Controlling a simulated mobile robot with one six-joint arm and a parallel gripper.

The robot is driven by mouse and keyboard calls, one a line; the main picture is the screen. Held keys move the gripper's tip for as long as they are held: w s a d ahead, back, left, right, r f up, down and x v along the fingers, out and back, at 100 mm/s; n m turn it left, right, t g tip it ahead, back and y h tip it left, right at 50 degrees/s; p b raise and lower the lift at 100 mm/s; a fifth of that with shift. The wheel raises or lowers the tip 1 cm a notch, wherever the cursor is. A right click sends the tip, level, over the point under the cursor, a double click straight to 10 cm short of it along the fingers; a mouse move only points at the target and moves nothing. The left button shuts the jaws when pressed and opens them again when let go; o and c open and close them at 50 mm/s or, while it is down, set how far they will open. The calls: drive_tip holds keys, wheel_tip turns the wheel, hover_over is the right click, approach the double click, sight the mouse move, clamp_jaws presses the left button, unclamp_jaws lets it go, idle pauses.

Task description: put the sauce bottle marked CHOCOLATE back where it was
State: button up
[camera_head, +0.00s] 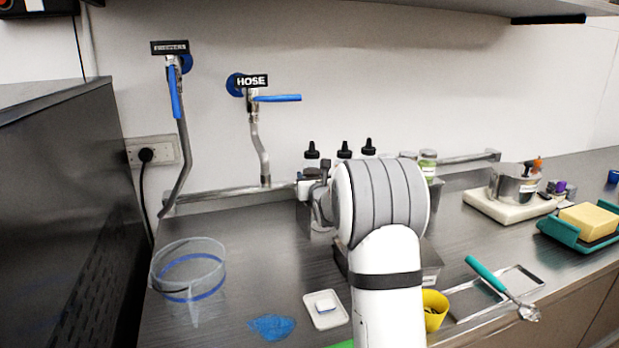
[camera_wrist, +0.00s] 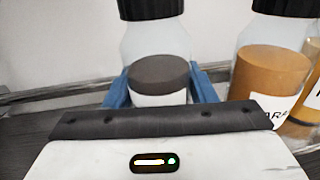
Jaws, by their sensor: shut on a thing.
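A clear bottle with a black cap and dark brown sauce (camera_wrist: 158,76) stands upright between the blue fingers of my gripper (camera_wrist: 162,92) in the wrist view. My gripper is shut on it; its label is mostly hidden, so I cannot read its name. In the head view, the leftmost of three black-capped bottles (camera_head: 312,157) appears to be this one. My arm hides much of the gripper there. I cannot tell whether the bottle's base touches a surface.
A caramel-coloured bottle (camera_wrist: 270,75) with a partly visible label stands close on the right, with another beside it. A rail runs along the wall behind. On the counter are a clear tub (camera_head: 188,270), a small white dish (camera_head: 325,318) and a yellow cup (camera_head: 435,310).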

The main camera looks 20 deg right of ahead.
drive_tip(key=shift+f, duration=0.1)
drive_tip(key=o, duration=1.2)
drive_tip(key=shift+c, duration=0.2)
drive_tip(key=shift+s, duration=0.2)
drive_tip(key=s+a+b, duration=0.1)
drive_tip(key=s+b, duration=0.1)
drive_tip(key=s, duration=0.9)
drive_tip(key=shift+s+a, duration=0.35)
